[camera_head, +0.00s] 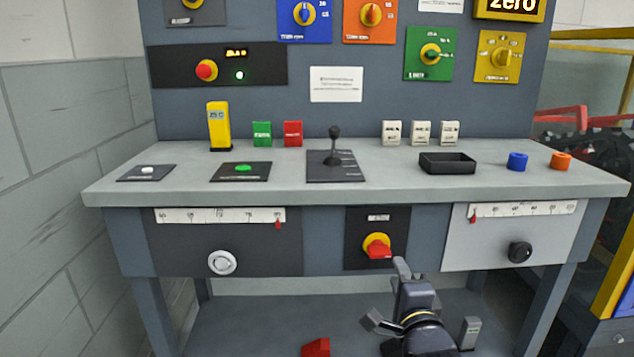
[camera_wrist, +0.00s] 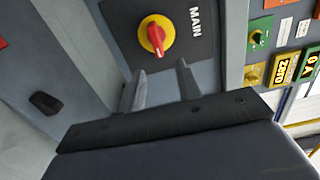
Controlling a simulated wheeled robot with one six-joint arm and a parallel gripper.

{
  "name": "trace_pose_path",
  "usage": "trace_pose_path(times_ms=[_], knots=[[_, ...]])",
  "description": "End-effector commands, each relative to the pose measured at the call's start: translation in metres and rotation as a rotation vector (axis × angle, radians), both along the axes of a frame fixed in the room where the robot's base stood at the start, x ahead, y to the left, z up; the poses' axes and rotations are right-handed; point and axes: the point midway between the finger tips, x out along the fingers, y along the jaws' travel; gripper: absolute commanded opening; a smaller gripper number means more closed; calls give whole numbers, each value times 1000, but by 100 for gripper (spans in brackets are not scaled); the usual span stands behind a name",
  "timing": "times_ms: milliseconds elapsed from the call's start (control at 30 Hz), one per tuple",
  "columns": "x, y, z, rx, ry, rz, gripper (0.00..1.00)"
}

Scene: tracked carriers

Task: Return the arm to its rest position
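My gripper (camera_head: 410,287) is at the lower middle of the head view, in front of the bench and just below the main switch. In the wrist view my gripper (camera_wrist: 161,68) has its two grey fingers apart with nothing between them. The main switch (camera_head: 378,247) has a red handle on a yellow round base, set in a black panel. It also shows in the wrist view (camera_wrist: 155,38), just beyond the fingertips, beside the word MAIN. The fingers look clear of its handle. Part of my arm is cut off by the bottom edge of the head view.
The grey bench top (camera_head: 330,195) overhangs above my gripper. It bears a lever (camera_head: 334,148), a black tray (camera_head: 447,163) and blue and orange cylinders. A black knob (camera_head: 520,252) is on the right front panel. A red block (camera_head: 316,347) lies low down, left of my arm.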

Motion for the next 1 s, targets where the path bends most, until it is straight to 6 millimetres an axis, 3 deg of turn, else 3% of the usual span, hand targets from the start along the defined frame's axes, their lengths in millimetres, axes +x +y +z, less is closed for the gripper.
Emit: trace_pose_path(times_ms=[200, 400, 1000], knots=[[37, 1, -2, 0, 0, 2, 33], [58, 0, -2, 0, 1, 1, 33], [57, 0, 1, -8, 1, 1, 33]])
